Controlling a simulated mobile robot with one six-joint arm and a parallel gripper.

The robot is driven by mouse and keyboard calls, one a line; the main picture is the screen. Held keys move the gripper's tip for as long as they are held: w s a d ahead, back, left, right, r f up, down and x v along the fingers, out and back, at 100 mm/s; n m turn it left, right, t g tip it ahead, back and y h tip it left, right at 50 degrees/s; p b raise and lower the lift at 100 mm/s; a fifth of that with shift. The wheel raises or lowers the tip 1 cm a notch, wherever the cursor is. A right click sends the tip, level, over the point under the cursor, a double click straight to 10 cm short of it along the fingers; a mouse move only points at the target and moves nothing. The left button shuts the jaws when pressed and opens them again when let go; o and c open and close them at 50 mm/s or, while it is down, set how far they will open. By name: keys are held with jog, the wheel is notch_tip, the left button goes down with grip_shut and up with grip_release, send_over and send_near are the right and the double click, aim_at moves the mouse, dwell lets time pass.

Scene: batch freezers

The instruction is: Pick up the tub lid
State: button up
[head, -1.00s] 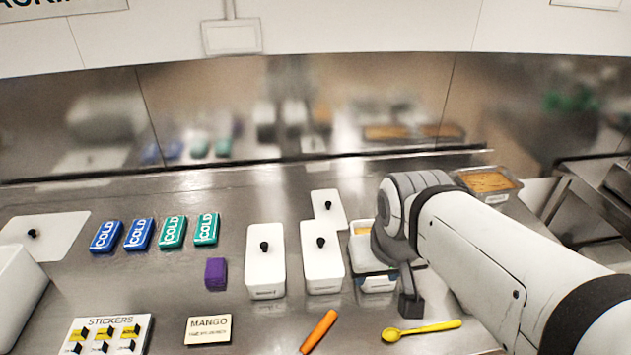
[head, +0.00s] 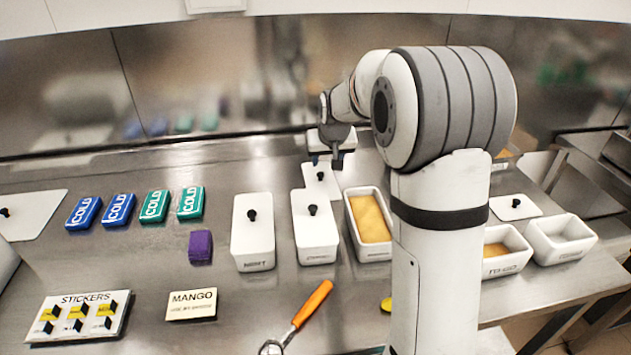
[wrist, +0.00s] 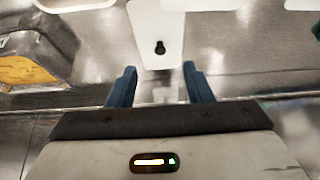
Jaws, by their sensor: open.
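A flat white tub lid (head: 321,181) with a black knob lies on the steel counter behind the closed tubs. In the wrist view the lid (wrist: 157,20) lies past my fingertips, and its knob (wrist: 159,47) lines up with the gap between the fingers. My gripper (head: 338,158) hangs just behind the lid in the head view, apart from it. In the wrist view my gripper (wrist: 160,75) has its two blue fingers spread with nothing between them. An uncovered white tub with orange filling (head: 371,216) stands right of the lid.
Two closed white tubs (head: 253,235) (head: 317,230) stand in front of the lid. Cold packs (head: 154,206) and a purple block (head: 201,246) lie left. Another lid (head: 514,208) and two uncovered tubs (head: 506,260) (head: 560,241) are right. An orange-handled tool (head: 312,303) lies in front.

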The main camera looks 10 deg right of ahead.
send_near(320, 173)
jog(key=f, duration=0.1)
jog(key=x, duration=0.7)
jog(key=shift+w+f, duration=0.2)
jog(key=shift+w, duration=0.1)
grip_shut()
